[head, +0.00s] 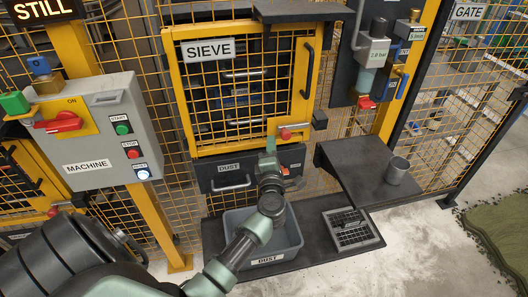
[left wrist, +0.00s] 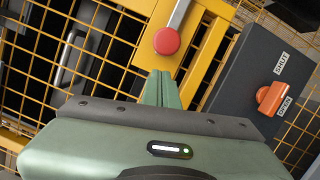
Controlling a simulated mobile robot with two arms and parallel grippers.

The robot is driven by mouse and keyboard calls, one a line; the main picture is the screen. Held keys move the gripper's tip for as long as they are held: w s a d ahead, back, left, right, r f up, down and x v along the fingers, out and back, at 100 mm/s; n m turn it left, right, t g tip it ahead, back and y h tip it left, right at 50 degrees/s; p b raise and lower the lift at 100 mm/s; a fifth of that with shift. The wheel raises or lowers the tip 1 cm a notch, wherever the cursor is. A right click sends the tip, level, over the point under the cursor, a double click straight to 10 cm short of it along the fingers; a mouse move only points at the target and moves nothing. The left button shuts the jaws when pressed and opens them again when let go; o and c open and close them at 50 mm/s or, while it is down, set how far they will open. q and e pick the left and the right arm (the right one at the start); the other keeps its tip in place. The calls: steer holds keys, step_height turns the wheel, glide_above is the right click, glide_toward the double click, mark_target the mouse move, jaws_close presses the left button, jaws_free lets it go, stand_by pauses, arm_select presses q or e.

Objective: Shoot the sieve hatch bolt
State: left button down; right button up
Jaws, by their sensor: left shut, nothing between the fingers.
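The sieve hatch (head: 249,28) is a yellow mesh frame marked SIEVE, and it looks closed. Its bolt has a red knob (head: 285,134) at the frame's lower right, with a pale rod running toward a black block (head: 319,120). I cannot tell whether the rod is inside the block. My left gripper (head: 271,145) is shut and empty, just left of and below the knob. In the left wrist view the shut fingers (left wrist: 160,88) point at the red knob (left wrist: 166,41), with a small gap visible between them. My right gripper is not in view.
Below the hatch is a dark DUST drawer panel (head: 207,170); its orange turn handle (left wrist: 270,98) sits by SHUT and OPEN labels. A grey DUST bin (head: 293,238) stands below. A dark shelf (head: 350,160) with a grey cup (head: 397,171) is to the right.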

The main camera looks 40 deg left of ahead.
mark_target(291, 129)
arm_select(q)
steer(key=shift+w+d+r, duration=0.15)
steer(key=shift+w+d, duration=0.35)
steer(key=w+d, duration=0.3)
steer(key=w, duration=0.1)
steer(key=shift+d, duration=0.2)
steer(key=shift+s+r, duration=0.1)
